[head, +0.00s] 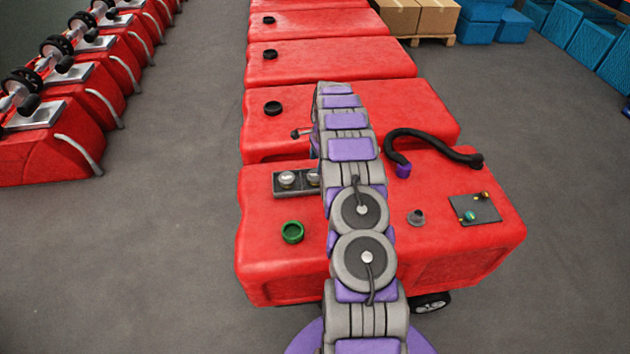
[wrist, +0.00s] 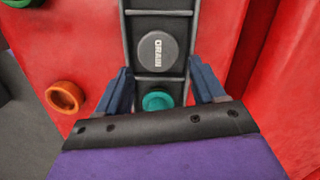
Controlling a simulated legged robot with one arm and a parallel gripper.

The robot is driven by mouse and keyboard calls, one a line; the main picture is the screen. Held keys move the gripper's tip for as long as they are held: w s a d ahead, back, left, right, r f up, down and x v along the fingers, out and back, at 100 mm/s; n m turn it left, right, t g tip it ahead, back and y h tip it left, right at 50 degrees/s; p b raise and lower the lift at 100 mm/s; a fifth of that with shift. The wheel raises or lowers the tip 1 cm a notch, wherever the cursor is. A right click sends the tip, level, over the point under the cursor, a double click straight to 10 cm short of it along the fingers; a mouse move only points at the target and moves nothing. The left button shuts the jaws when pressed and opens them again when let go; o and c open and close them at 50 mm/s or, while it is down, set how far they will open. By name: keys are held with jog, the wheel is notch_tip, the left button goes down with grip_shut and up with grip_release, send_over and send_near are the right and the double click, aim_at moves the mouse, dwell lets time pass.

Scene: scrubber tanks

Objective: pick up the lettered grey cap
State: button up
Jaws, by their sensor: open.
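The grey cap (wrist: 157,52) is round, with the white word DRAIN on its top. It sits in a compartment of a dark grey rack (wrist: 128,22) in the wrist view. My gripper (wrist: 159,70) is open and empty, its two blue-grey fingers at either side of the rack and the cap just ahead between the tips. I cannot tell how far below the tips it lies. In the head view the rack (head: 279,194) is on the nearest red tank, partly hidden by my arm. Lettering there is too small to read.
An orange ring (wrist: 65,97) is on the red surface at left. The nearest red tank (head: 280,265) also carries a green ring (head: 292,232), a black hose (head: 435,146) and a grey plate (head: 473,209).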

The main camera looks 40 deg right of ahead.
aim_at(315, 175)
jog(key=f, duration=0.2)
jog(key=f+b, duration=0.1)
jog(key=f, duration=0.2)
jog(key=a+f+b, duration=0.1)
jog(key=f, duration=0.1)
jog(key=shift+w+f, duration=0.1)
jog(key=shift+f, duration=0.05)
jog(key=c, duration=0.7)
jog(key=shift+o, duration=0.2)
